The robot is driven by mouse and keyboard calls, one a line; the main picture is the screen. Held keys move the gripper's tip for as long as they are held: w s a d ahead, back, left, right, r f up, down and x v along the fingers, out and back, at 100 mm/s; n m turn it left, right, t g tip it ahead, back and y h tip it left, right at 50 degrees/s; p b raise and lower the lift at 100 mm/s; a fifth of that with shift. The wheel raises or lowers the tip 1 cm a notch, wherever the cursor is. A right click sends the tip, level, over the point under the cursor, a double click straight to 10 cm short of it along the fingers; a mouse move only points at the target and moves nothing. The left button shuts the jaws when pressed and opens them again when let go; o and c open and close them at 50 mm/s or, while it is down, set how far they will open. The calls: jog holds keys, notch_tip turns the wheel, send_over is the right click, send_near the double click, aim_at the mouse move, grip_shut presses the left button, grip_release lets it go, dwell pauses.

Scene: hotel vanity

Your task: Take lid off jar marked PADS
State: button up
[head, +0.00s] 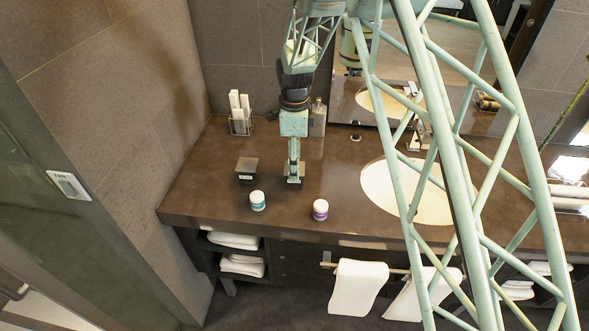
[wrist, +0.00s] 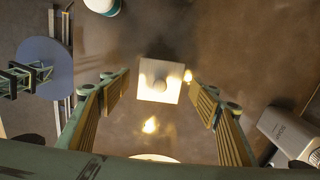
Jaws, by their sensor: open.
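My gripper (head: 293,177) points down over the counter, left of the sink. In the wrist view its fingers (wrist: 158,100) are spread wide. A pale square lid with a round knob (wrist: 158,82) lies between and beyond them, with a gap on both sides. The jar body beneath this lid is hidden from above. In the head view a dark square shape shows right at the fingertips, too small to make out. Another dark square jar (head: 247,166) with a small pale label stands just left of my gripper. I cannot read PADS on either one.
A teal-labelled pot (head: 257,201) and a purple-labelled pot (head: 320,209) stand near the front edge. A wire holder with white rolls (head: 240,113) and a bottle (head: 318,117) stand at the back. The sink (head: 385,190) is to the right. The front-left counter is clear.

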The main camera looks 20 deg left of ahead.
jog(key=shift+c, duration=0.3)
jog(key=c, duration=0.9)
jog(key=shift+r, duration=0.1)
jog(key=shift+r, duration=1.75)
jog(key=s+d, duration=0.2)
jog(key=s, duration=0.2)
jog(key=s+d+r, duration=0.1)
jog(key=s+d, duration=0.2)
jog(key=s, duration=0.2)
jog(key=s+d+b, duration=0.1)
jog(key=s+d, duration=0.2)
jog(key=s, duration=0.1)
jog(key=shift+s+d+r, duration=0.15)
jog(key=shift+s+d, duration=0.05)
jog(key=shift+s, duration=0.1)
